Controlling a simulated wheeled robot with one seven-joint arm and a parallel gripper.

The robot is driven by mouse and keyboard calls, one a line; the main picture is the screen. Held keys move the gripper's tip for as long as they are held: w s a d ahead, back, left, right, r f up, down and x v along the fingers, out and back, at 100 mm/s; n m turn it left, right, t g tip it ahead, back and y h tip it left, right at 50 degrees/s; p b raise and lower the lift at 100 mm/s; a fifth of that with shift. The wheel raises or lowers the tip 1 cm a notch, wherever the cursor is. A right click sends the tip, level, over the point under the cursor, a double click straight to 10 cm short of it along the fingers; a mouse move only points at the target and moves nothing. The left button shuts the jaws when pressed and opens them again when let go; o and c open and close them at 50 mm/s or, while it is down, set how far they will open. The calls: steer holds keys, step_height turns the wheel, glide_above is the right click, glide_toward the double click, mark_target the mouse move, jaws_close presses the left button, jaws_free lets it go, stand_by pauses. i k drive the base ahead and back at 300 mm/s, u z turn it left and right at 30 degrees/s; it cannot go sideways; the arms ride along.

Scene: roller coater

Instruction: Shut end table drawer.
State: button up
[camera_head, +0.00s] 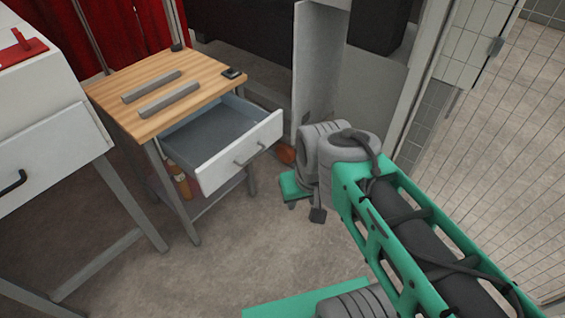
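The end table (178,82) has a light wooden top and grey metal legs. Its drawer (214,131) is pulled out toward the lower right and looks empty inside. The white drawer front (240,153) has a small grey handle (250,154) and stands well clear of the table body. My gripper (303,210) appears at the end of my green and grey arm, to the right of and below the drawer front, apart from it. The arm partly hides it, and its fingers are too unclear to tell open from shut.
Two grey bars (168,97) and a small dark item (233,73) lie on the tabletop. A white cabinet with a drawer (55,160) stands at the left. A pale upright panel (318,65) stands behind my arm. Wire mesh (500,150) is at the right. Floor before the drawer is clear.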

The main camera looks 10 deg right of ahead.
mark_target(213, 144)
steer(key=u, duration=0.5)
steer(key=i, duration=1.05)
steer(key=z, duration=2.55)
steer(key=k, duration=1.15)
steer(key=u, duration=2)
steer(key=i, duration=0.5)
steer(key=z, duration=0.05)
